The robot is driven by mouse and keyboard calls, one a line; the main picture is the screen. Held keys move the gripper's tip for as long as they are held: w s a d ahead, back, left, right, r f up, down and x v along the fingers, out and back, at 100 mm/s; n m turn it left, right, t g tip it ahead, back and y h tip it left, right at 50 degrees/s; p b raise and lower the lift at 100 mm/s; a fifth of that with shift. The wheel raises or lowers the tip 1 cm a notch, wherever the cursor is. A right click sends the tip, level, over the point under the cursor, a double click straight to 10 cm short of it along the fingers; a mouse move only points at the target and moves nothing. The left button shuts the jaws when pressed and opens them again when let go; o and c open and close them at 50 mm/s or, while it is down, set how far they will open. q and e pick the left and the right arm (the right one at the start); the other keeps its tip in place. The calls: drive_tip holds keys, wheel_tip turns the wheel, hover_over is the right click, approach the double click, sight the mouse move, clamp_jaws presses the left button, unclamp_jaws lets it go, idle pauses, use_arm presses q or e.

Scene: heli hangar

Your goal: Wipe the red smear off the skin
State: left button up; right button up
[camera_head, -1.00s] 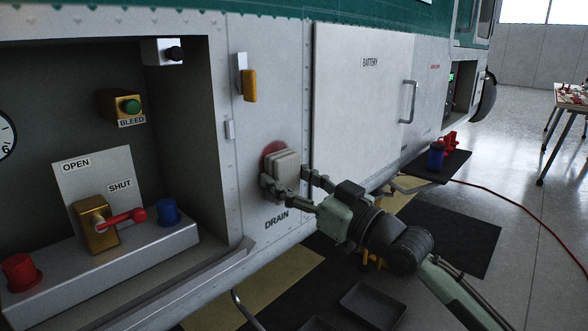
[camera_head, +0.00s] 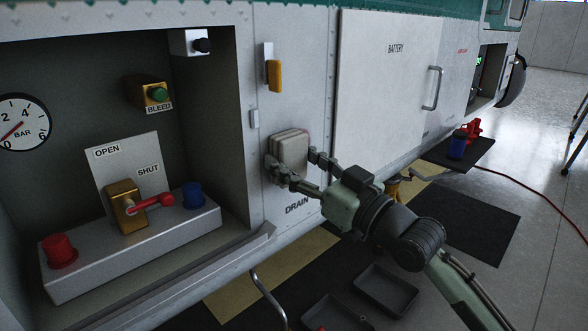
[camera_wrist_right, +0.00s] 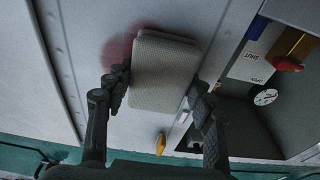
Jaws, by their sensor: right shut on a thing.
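The white, ribbed wiping pad (camera_head: 290,150) is held flat against or very close to the grey skin (camera_head: 262,200), above the DRAIN label. My right gripper (camera_head: 294,166) is shut on the pad, one finger at each side; both fingers also show in the right wrist view (camera_wrist_right: 158,92). The red smear (camera_wrist_right: 121,50) shows in the right wrist view as a faded patch beside the pad's left edge, partly covered by the pad. In the head view the pad hides the smear. My left gripper is not in view.
Left is an open bay with a gauge (camera_head: 22,122), a red-handled valve (camera_head: 125,207) and red and blue knobs. A yellow tag (camera_head: 274,75) hangs above the pad. The battery door (camera_head: 388,90) with its handle is right. Dark trays (camera_head: 387,290) lie below.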

sight(311, 139)
drive_tip(key=shift+w+d+b, duration=1.65)
drive_tip(key=shift+w+d, duration=0.65)
drive_tip(key=shift+w, duration=0.05)
drive_tip(key=shift+w+d+r, duration=0.15)
drive_tip(key=shift+w+d, duration=0.25)
drive_tip(key=shift+r, duration=0.1)
drive_tip(key=shift+s+a+r+p, duration=0.1)
drive_tip(key=shift+s+a+p, duration=0.15)
drive_tip(key=shift+p, duration=0.2)
drive_tip(key=s+a+p, duration=0.2)
drive_tip(key=shift+s+a+f, duration=0.2)
drive_tip(key=shift+s+a, duration=0.15)
drive_tip(key=shift+a, duration=0.05)
drive_tip(key=shift+s+a, duration=1)
drive_tip(key=shift+s, duration=0.15)
